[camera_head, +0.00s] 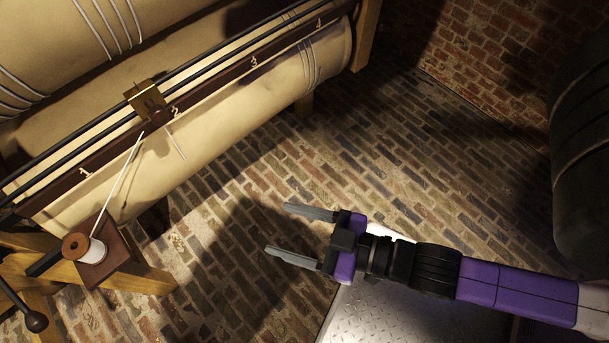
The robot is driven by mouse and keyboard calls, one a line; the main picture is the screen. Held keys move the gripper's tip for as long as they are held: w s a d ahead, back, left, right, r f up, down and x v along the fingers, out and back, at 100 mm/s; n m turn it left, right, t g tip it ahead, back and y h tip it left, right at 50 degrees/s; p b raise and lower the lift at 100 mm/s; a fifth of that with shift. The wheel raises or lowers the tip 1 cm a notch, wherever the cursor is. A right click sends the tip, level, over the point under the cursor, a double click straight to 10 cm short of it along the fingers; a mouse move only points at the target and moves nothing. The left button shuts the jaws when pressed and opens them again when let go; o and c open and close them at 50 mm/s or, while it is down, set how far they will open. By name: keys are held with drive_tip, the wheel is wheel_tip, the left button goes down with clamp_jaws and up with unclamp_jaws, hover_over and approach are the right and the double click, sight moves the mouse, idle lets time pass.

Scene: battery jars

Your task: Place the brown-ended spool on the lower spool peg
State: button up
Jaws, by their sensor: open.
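A brown-ended spool (84,248) with white thread lies at the lower left, on or against a dark brown board (104,262) fixed to the wooden frame. Its brown end faces the camera, and a white thread runs from it up to a brass piece (145,99) on the dark rails. Any peg under or inside the spool is hidden, and I cannot tell an upper from a lower peg. My gripper (285,231) is open and empty over the brick floor, well to the right of the spool, with its fingers pointing left.
A large cream roller (230,110) spans the upper left, with a dark numbered rail (210,93) along it. A black crank knob (36,321) is at the lower left. A dark round body (583,150) stands at the right. Brick floor (400,150) between is clear.

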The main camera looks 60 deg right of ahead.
drive_tip(key=s+d+r+m+h, duration=0.1)
drive_tip(key=s+d+r+h, duration=0.1)
drive_tip(key=s+d+r, duration=0.2)
drive_tip(key=s, duration=0.3)
drive_tip(key=shift+r+g, duration=0.3)
drive_tip(key=shift+r, duration=0.1)
wheel_tip(320, 180, up, 11)
drive_tip(key=p, duration=1.1)
drive_tip(key=shift+r, duration=0.1)
